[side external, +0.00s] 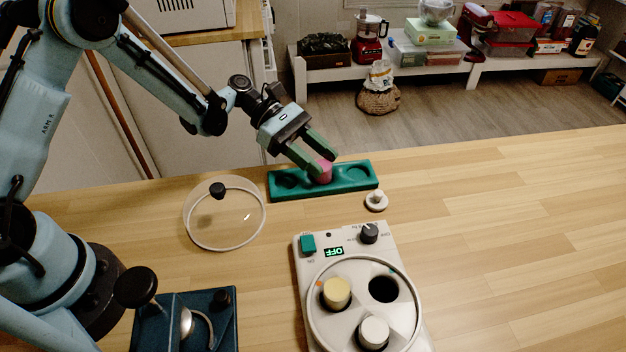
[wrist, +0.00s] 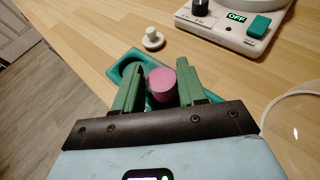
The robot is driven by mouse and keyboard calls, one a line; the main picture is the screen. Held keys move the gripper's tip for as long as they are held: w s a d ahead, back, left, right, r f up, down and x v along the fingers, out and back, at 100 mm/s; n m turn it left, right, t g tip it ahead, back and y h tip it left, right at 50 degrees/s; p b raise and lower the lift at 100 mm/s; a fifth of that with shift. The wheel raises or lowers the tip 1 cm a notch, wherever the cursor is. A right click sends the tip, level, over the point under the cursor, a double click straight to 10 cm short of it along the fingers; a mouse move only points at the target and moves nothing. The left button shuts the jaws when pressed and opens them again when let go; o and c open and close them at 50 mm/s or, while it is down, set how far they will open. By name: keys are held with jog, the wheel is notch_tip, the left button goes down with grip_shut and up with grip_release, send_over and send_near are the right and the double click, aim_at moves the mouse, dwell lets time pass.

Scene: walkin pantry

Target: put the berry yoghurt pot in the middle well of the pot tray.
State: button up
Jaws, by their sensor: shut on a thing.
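The berry yoghurt pot is the pink pot (side external: 323,170), standing upright at the middle of the green pot tray (side external: 362,183). My gripper (side external: 318,167) reaches down over the tray with its green fingers shut on the pot. In the wrist view the pot (wrist: 161,83) sits between the two fingertips (wrist: 160,85), and the tray (wrist: 115,62) lies under it. The pot's lower part looks set in the middle well, but its base is hidden. One outer well at each side of the pot looks empty.
A white yoghurt maker (side external: 310,262) reading OFF holds a cream pot (side external: 337,292) and a white pot (side external: 373,332), with one dark hole empty. A clear lid (side external: 225,232) lies left of it. A small white knobbed lid (side external: 376,200) is right of the tray. The table's right is clear.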

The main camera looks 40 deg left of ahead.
jog(key=shift+f, duration=0.1)
jog(key=o, duration=1.1)
